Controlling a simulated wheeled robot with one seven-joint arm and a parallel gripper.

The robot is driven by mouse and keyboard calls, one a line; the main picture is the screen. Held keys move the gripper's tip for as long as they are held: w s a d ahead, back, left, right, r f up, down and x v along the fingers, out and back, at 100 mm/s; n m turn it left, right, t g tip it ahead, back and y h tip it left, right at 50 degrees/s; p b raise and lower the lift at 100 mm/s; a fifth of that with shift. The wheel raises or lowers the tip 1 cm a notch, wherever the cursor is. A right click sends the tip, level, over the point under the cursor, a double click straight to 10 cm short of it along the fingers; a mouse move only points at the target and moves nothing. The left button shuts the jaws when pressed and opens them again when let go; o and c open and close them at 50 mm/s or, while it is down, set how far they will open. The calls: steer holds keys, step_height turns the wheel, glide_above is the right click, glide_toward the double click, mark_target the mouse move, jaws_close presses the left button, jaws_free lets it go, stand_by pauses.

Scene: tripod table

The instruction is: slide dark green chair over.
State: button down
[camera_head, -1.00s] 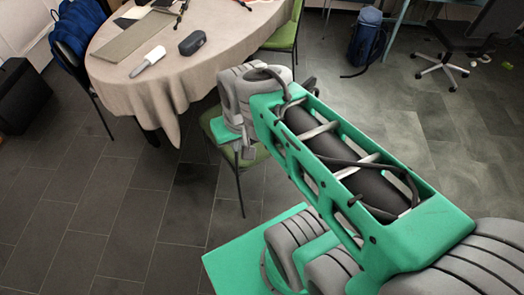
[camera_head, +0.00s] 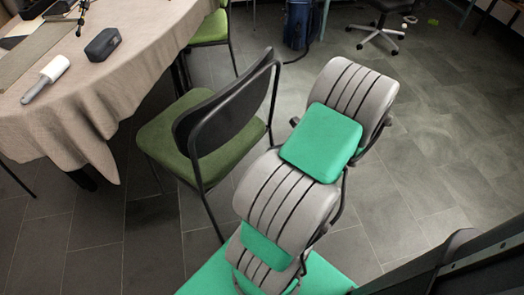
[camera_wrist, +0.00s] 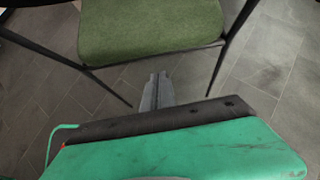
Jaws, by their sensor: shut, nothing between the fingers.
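The dark green chair (camera_head: 178,135) stands at the table's right side in the head view, with a black backrest and thin black legs. Its seat also shows at the top of the wrist view (camera_wrist: 150,30), with black frame bars and legs on both sides. My gripper (camera_wrist: 157,78) is shut and empty in the wrist view, its tips pointing toward the chair just below the seat's edge in the picture. I cannot tell whether it touches the chair. In the head view my arm stands right of the chair and the gripper's fingers are hidden.
A round table (camera_head: 100,85) with a beige cloth stands left of the chair, bearing a dark case (camera_head: 103,44) and a white roller (camera_head: 48,78). Another green chair (camera_head: 210,28) is behind. A blue backpack (camera_head: 299,24) and an office chair (camera_head: 380,35) stand farther back. Floor to the right is clear.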

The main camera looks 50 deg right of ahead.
mark_target(245, 149)
steer(key=b+x, duration=0.1)
steer(key=x, duration=0.2)
steer(key=w+r+b+x, duration=0.1)
steer(key=x, duration=0.3)
steer(key=b+x, duration=0.1)
steer(key=x, duration=0.2)
steer(key=shift+w+a+r, duration=0.1)
steer(key=shift+w+a, duration=0.05)
steer(key=shift+w, duration=0.5)
